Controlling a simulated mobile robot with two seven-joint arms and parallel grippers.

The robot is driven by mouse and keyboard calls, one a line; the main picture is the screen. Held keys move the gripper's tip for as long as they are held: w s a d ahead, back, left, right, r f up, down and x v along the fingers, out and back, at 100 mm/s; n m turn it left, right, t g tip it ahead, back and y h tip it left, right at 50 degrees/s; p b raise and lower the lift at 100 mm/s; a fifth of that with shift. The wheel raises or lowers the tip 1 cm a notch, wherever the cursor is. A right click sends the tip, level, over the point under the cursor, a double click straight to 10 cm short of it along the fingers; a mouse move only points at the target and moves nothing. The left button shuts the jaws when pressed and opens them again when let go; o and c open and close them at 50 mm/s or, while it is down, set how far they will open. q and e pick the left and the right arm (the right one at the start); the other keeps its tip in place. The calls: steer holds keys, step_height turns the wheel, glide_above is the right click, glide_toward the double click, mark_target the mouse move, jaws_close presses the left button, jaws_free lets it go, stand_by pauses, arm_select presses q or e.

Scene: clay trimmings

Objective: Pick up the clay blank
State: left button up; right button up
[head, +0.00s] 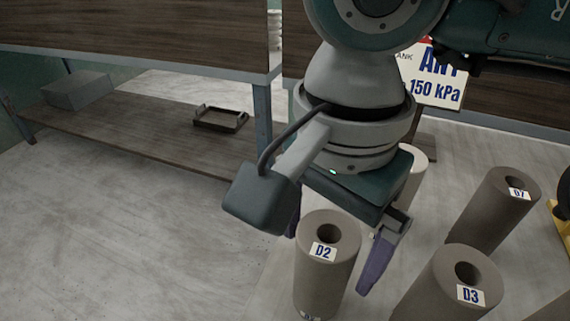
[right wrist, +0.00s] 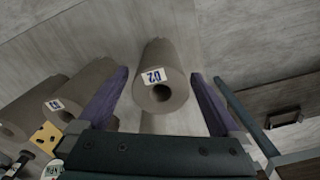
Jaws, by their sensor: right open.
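Several grey-brown clay blanks stand as upright hollow cylinders. The blank labelled D2 (head: 325,282) is below my right gripper (head: 328,262) in the head view; the D3 blank (head: 440,285) and D7 blank (head: 490,215) stand to its right. My right gripper is open and empty, its purple fingers pointing down. In the right wrist view, the D2 blank (right wrist: 172,60) shows between the spread fingers of the right gripper (right wrist: 160,78), with its holed end facing the camera. I cannot tell how far the fingers reach beside it. My left gripper is not in view.
A sign (head: 436,80) reading 150 kPa stands behind the blanks, partly hidden by my arm. A paler cylinder (head: 415,178) is behind the gripper. A low shelf (head: 130,125) at left bears a grey box (head: 77,90) and a dark frame (head: 220,118). Floor at lower left is clear.

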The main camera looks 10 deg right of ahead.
steer(key=shift+f, duration=0.95)
steer(key=shift+c, duration=0.2)
jaws_close()
steer(key=shift+r, duration=0.1)
